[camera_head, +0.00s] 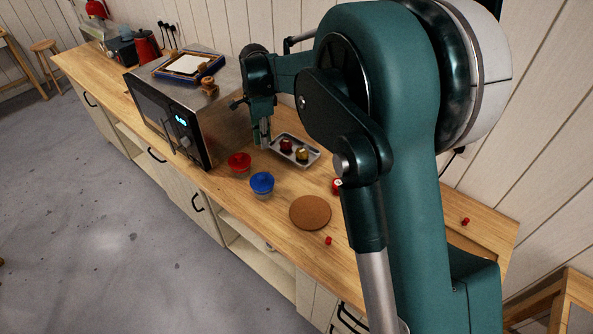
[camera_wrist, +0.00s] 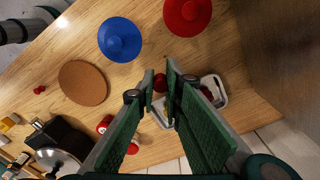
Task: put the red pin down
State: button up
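My gripper (camera_head: 265,141) points down beside the near edge of a metal tray (camera_head: 313,162). In the wrist view my gripper (camera_wrist: 160,76) has its two green-padded fingers close together. A small rounded red pin (camera_wrist: 160,84) fills the narrow gap at the fingertips and appears gripped. In the head view the held pin cannot be made out. Another small red pin (camera_head: 328,240) lies on the wooden counter near the round cork mat (camera_head: 310,213); it also shows in the wrist view (camera_wrist: 40,90).
The tray holds a dark red item (camera_head: 286,146) and a gold item (camera_head: 302,154). A microwave (camera_head: 215,112) stands to the left. Another red piece (camera_head: 465,221) lies far right.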

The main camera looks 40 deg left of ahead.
jog(key=f, duration=0.5)
jog(key=shift+s+a, duration=0.25)
jog(key=shift+a, duration=0.15)
jog(key=shift+o, duration=0.2)
jog(key=shift+f, duration=0.15)
jog(key=shift+f, duration=3.05)
jog(key=shift+c, duration=0.2)
jog(key=shift+o, duration=0.2)
jog(key=shift+f+p, duration=0.3)
jog(key=shift+f, duration=1.55)
jog(key=shift+c, duration=0.2)
jog(key=shift+f, duration=0.2)
jog(key=o, duration=0.7)
jog(key=shift+c, duration=0.2)
